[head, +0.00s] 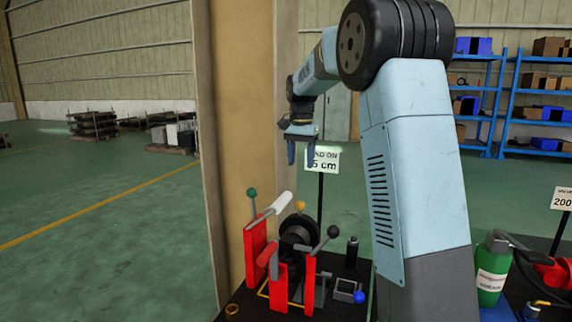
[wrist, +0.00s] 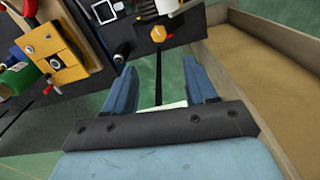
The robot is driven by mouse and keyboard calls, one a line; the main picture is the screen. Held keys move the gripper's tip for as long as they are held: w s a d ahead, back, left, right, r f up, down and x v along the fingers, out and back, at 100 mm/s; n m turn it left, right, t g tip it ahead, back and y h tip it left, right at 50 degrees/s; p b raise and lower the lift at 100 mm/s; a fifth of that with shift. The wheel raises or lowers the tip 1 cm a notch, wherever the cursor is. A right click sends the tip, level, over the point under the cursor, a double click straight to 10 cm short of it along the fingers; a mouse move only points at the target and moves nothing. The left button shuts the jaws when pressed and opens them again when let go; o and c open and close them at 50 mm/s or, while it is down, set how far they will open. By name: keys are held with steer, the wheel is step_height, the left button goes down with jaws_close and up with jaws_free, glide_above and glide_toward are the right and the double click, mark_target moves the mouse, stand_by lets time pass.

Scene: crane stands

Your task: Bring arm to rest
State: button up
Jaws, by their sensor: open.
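My arm (head: 415,150) rises at the right of the head view and bends over to the left. My gripper (head: 302,150) hangs from it, fingers pointing down, in front of a white sign (head: 322,160). In the wrist view my gripper (wrist: 162,92) shows two blue fingers spread apart with nothing held between them. A thin dark post (wrist: 158,75) shows between the fingers in that view; whether it is near them I cannot tell. The fingers appear above and apart from the bench items in the head view.
A dark bench (head: 245,300) carries red stands (head: 255,250), levers with coloured knobs, a black wheel and a black cylinder (head: 352,252). A green bottle (head: 492,270) stands at the right. A tan column (head: 240,130) rises behind. Blue shelves (head: 510,95) stand far right; open floor lies left.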

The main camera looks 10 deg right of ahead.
steer(key=s+a+r+n+t, duration=0.1)
steer(key=s+n+t, duration=0.15)
steer(key=s, duration=1.25)
steer(key=s+r+n+t, duration=0.2)
steer(key=s+n, duration=0.2)
steer(key=s, duration=1)
steer(key=s+f+n+t, duration=0.1)
steer(key=s+f, duration=0.4)
steer(key=s, duration=0.4)
steer(key=shift+s+a+f+n, duration=0.15)
steer(key=shift+s+a+n, duration=0.1)
steer(key=shift+s+n, duration=0.1)
steer(key=shift+c, duration=0.2)
